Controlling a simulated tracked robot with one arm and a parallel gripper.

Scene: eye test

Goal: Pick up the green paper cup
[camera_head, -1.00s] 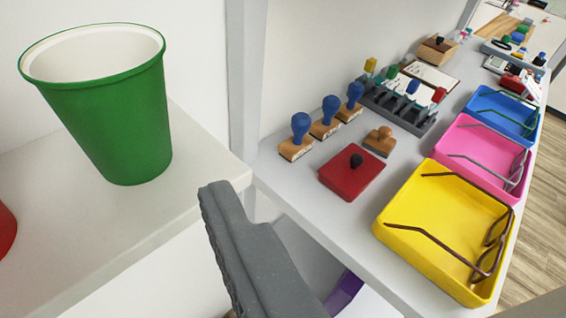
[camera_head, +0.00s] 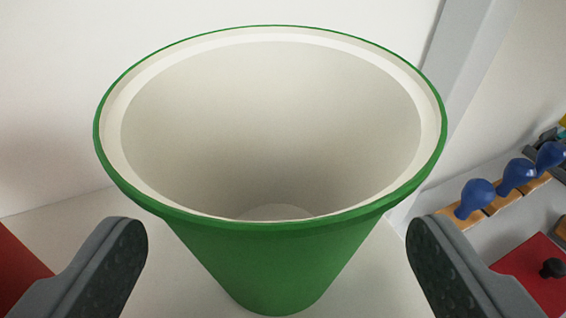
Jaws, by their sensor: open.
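The green paper cup (camera_head: 275,262) stands upright on a white shelf (camera_head: 65,222), large in the middle of the view. Its white inside shows and looks empty. My gripper (camera_head: 270,250) is open, with one dark grey finger at the lower left and one at the lower right. In the picture the cup's body lies between the two fingers, with a visible gap on each side. Neither finger appears to touch the cup. I cannot tell exactly how far the fingertips are from it in depth.
A red object (camera_head: 20,265) is partly in view at the left edge, behind the left finger. At right, past a grey-white upright (camera_head: 478,70), are several blue-handled stamps (camera_head: 476,196) and a red pad with a black knob (camera_head: 538,275). A white wall is behind the cup.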

